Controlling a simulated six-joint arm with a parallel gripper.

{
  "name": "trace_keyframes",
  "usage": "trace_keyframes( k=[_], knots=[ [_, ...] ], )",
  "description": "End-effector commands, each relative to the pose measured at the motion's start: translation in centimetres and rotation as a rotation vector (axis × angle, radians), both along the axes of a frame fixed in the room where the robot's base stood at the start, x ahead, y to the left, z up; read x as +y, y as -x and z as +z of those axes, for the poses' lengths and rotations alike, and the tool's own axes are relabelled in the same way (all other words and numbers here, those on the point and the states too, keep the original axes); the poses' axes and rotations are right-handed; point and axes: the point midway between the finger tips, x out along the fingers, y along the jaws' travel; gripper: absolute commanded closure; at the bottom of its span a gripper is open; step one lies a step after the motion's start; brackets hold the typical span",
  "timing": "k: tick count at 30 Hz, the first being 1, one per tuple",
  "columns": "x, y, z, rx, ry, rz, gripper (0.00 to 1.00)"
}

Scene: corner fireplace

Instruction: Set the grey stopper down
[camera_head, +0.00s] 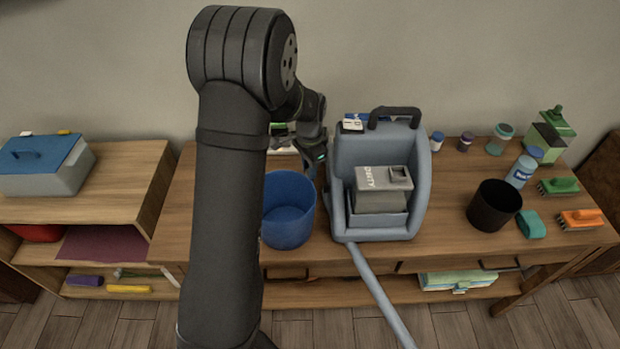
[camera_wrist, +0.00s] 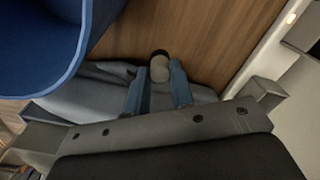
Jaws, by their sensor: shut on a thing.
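The grey stopper (camera_wrist: 160,74) shows in the wrist view as a small pale grey piece with a dark end. It sits between the two blue-grey fingertips of my gripper (camera_wrist: 158,88), which is shut on it. Wood surface lies behind it in that view; whether the stopper touches the wood I cannot tell. In the head view my gripper (camera_head: 314,166) is at the back of the wooden table (camera_head: 450,215), between the blue bucket and the grey-blue machine. It is partly hidden there, and I cannot make out the stopper in that view.
The blue bucket (camera_head: 288,212) stands close to the left of my gripper. The grey-blue machine (camera_head: 345,150), with a tank marked "DIRTY" (camera_head: 383,190), stands close to the right. A black cup (camera_head: 494,206), bottles and brushes are further right. Bare wood lies between machine and cup.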

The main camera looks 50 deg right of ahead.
Motion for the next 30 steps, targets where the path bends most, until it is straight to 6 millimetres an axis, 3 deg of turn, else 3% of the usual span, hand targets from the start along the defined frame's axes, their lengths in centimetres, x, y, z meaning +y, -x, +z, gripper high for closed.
trace_keyframes(
  k=[5,12,24,25,27,30],
  knots=[
    [0.0,0.0,-1.2,0.001,-0.001,0.0,0.99],
    [0.0,0.0,-4.7,0.001,-0.002,0.0,0.99],
    [0.0,0.0,-5.3,0.0,0.0,0.0,0.99],
    [0.0,0.0,-5.2,0.0,0.0,0.0,0.72],
    [0.0,0.0,-5.2,0.0,0.0,0.0,0.59],
    [0.0,0.0,-5.2,0.0,0.0,0.0,0.57]
  ],
)
